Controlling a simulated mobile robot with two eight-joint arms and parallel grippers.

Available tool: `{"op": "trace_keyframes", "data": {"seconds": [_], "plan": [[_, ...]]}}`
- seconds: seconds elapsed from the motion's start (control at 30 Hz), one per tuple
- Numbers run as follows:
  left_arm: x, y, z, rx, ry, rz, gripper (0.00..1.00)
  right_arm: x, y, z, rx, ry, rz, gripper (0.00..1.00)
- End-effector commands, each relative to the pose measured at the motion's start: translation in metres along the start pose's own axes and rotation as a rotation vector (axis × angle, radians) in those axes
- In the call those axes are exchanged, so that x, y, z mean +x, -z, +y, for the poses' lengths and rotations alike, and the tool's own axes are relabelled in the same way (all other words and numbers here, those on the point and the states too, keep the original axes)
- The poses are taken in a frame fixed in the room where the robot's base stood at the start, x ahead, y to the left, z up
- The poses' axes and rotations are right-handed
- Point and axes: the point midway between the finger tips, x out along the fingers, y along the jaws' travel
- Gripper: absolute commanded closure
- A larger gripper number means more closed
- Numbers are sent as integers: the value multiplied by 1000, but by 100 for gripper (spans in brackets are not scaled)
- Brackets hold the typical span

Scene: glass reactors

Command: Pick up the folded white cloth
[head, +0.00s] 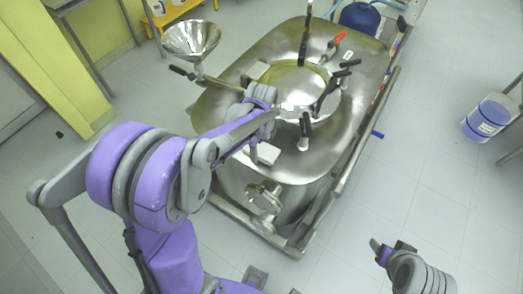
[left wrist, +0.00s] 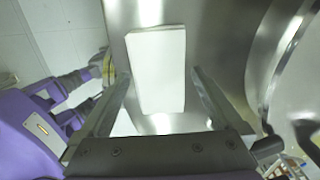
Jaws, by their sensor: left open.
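The folded white cloth (head: 266,154) lies near the front edge of the steel vessel's top (head: 232,123). In the left wrist view the cloth (left wrist: 157,65) is a flat white rectangle on shiny metal. My left gripper (head: 263,136) is over the cloth, partly hidden by its own arm. In the left wrist view its two fingers (left wrist: 160,85) are apart, one on each side of the cloth's near half, with nothing gripped. How high the fingertips are above the metal I cannot tell. Part of my right arm shows at the bottom right; its jaws cannot be made out.
Behind the cloth are a round lid (head: 297,88) with black-handled clamps and a red-handled valve (head: 334,40). A steel funnel (head: 191,40) stands at the left. A blue-and-white bucket (head: 487,117) is at the far right.

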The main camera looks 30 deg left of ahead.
Motion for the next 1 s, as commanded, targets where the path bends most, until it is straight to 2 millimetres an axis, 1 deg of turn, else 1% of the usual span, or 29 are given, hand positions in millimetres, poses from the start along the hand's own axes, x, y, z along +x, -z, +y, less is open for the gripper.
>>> {"op": "trace_keyframes", "data": {"seconds": [0.07, 0.27, 0.37, 0.5, 0.67, 0.87, 0.97, 1.0], "plan": [[4, 0, 0, 0, 0, 0, 0, 0, 0, 0, 0, 0, 0, 39], [4, 0, 0, 0, 0, 0, 0, 0, 0, 0, 0, 0, 0, 39], [4, 0, 0, 0, 0, 0, 16, 0, 0, 0, 0, 0, 0, 39], [4, 0, 0, 0, 0, 0, 41, 0, 0, 0, 0, 0, 0, 39], [4, 0, 0, 0, 0, 0, 70, 0, 0, 0, 0, 0, 0, 39], [4, 0, 0, 0, 0, 0, 71, 0, 0, 0, 0, 0, 0, 39], [-2, 0, 0, 0, 0, 0, 71, 0, 0, 0, 0, 0, 0, 39], [-6, 0, 0, 0, 1, 0, 71, -1, 1, 0, 0, 0, 1, 39]]}}
